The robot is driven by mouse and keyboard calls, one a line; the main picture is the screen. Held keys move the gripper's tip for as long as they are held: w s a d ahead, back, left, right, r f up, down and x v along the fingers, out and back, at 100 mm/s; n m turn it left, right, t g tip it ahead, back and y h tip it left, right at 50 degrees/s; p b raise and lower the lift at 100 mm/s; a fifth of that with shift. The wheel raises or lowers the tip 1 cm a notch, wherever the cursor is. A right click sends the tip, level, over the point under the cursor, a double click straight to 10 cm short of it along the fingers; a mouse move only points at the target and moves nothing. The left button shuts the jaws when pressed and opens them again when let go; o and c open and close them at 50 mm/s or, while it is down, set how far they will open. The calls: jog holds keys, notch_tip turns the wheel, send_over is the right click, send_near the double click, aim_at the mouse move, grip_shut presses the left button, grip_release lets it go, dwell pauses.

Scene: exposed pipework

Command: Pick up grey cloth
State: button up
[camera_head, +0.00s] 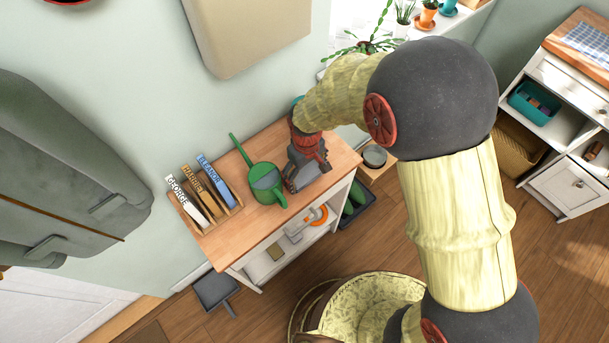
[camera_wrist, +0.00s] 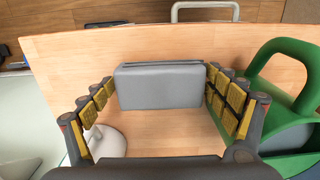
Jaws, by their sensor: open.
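The grey cloth (camera_wrist: 160,88) looks like a neatly folded, box-shaped bundle on the wooden tabletop (camera_wrist: 230,45) in the wrist view. My gripper (camera_wrist: 160,80) is open, with its yellow-padded fingers on the left and right sides of the cloth. I cannot tell whether the pads touch it. In the head view my gripper (camera_head: 304,175) is low over the wooden cabinet top (camera_head: 230,225), just right of the green watering can (camera_head: 267,182). There the gripper hides the cloth or blends with it.
The watering can (camera_wrist: 285,90) stands close beside my right finger in the wrist view. A white rounded object (camera_wrist: 107,143) is by the left finger. A small pot (camera_head: 375,156) is at the right.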

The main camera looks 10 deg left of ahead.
aim_at(306, 173)
jog(key=c, duration=0.3)
jog(key=c, duration=0.6)
jog(key=shift+r, duration=0.1)
jog(key=shift+r, duration=0.5)
notch_tip(306, 173, up, 2)
jog(key=shift+r+p, duration=0.1)
jog(key=shift+p, duration=0.5)
jog(key=s+d+r+p, duration=0.1)
jog(key=s+d+r, duration=0.1)
jog(key=s+r, duration=0.1)
jog(key=s+d+r, duration=0.3)
jog(key=s, duration=0.2)
jog(key=s+d+r+p, duration=0.1)
jog(key=s+d+r, duration=0.1)
jog(key=s+r, duration=0.1)
jog(key=shift+s+d+r+p, duration=0.2)
jog(key=shift+s+r+p, duration=0.15)
jog(key=shift+s, duration=0.15)
